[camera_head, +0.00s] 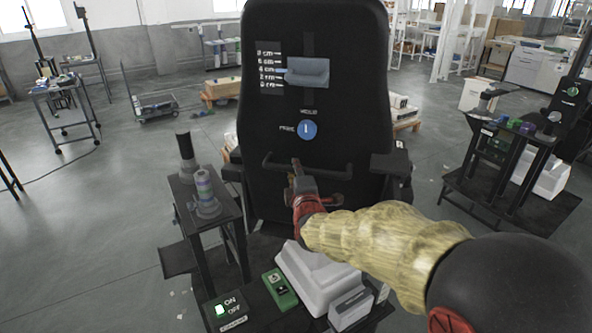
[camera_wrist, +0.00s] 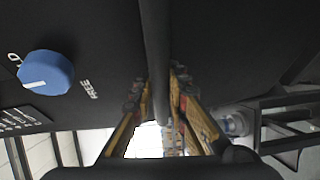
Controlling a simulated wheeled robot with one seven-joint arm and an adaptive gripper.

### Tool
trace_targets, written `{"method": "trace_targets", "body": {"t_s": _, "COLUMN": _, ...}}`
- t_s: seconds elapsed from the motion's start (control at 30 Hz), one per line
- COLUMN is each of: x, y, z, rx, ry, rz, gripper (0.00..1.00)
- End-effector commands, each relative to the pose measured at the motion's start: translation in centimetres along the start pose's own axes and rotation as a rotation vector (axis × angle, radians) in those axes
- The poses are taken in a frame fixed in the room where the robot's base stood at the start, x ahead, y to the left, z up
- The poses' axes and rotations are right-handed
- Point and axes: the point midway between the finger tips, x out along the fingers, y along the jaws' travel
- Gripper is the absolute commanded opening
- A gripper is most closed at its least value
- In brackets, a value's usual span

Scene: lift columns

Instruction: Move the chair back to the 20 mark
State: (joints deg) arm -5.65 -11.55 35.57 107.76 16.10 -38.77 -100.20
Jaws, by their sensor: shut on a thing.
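The chair back (camera_head: 330,110) is a tall black panel standing in front of me. A white scale (camera_head: 268,70) with cm labels is on its upper left; the numbers are too small to read surely. A dark bar handle (camera_head: 335,172) crosses the panel below. My gripper (camera_head: 297,172) is shut on this bar; the wrist view shows the bar (camera_wrist: 154,50) between the fingers (camera_wrist: 158,98).
An ON/OFF switch box (camera_head: 226,308), a green box (camera_head: 280,289) and white bins (camera_head: 315,275) lie in front. A black cart (camera_head: 500,185) stands at right.

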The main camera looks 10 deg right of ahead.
Motion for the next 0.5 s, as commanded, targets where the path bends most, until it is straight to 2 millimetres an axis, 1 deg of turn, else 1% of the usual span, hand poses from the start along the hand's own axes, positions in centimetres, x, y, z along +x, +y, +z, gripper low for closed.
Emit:
{"method": "trace_targets", "body": {"t_s": 0.33, "x": -0.1, "y": -0.2, "z": 0.0, "rx": 0.0, "ry": 0.0, "rz": 0.0, "gripper": 0.0}}
{"method": "trace_targets", "body": {"t_s": 0.43, "x": -0.5, "y": -0.7, "z": -0.3, "rx": -0.006, "ry": 0.002, "rz": 0.016, "gripper": 0.0}}
{"method": "trace_targets", "body": {"t_s": 0.5, "x": -1.1, "y": -1.4, "z": -0.6, "rx": -0.015, "ry": 0.002, "rz": 0.034, "gripper": 0.0}}
